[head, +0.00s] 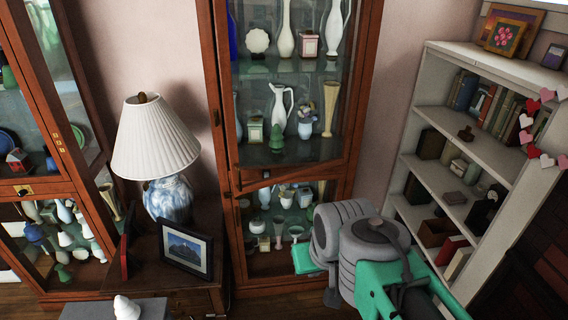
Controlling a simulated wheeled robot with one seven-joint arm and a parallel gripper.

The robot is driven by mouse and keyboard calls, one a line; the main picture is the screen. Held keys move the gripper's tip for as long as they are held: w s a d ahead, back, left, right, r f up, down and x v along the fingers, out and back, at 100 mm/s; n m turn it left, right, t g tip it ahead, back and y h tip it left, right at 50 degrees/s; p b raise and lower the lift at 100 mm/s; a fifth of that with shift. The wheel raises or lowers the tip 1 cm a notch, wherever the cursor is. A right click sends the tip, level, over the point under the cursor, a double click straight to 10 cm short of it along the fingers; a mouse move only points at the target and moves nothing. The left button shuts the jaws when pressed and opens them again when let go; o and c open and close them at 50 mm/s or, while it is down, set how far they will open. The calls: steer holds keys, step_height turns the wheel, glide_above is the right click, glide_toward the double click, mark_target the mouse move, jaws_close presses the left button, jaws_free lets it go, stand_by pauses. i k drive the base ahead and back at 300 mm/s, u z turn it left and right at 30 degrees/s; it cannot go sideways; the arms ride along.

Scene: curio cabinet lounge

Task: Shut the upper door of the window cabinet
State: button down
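A tall wooden cabinet with glass doors stands in the middle of the head view. Its upper door (228,120) looks slightly ajar: its left edge and bottom rail sit out of line with the frame, though the gap is hard to judge. A small dark handle shows on its left side. White vases and jugs stand behind the glass. The lower door (290,263) is partly covered by my arm. My gripper (305,260) is low in front of the cabinet, below the upper door and apparently apart from it. Its fingers are mostly hidden by my wrist.
A lamp (155,138) and a framed picture (186,250) stand on a side table left of the cabinet. Another glass-door cabinet (85,150) is at far left. A white bookshelf (480,150) stands at right. Pale wall separates cabinet and bookshelf.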

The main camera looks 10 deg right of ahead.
mark_target(221, 30)
steer(key=z, duration=0.1)
steer(key=i, duration=0.75)
steer(key=u, duration=1.7)
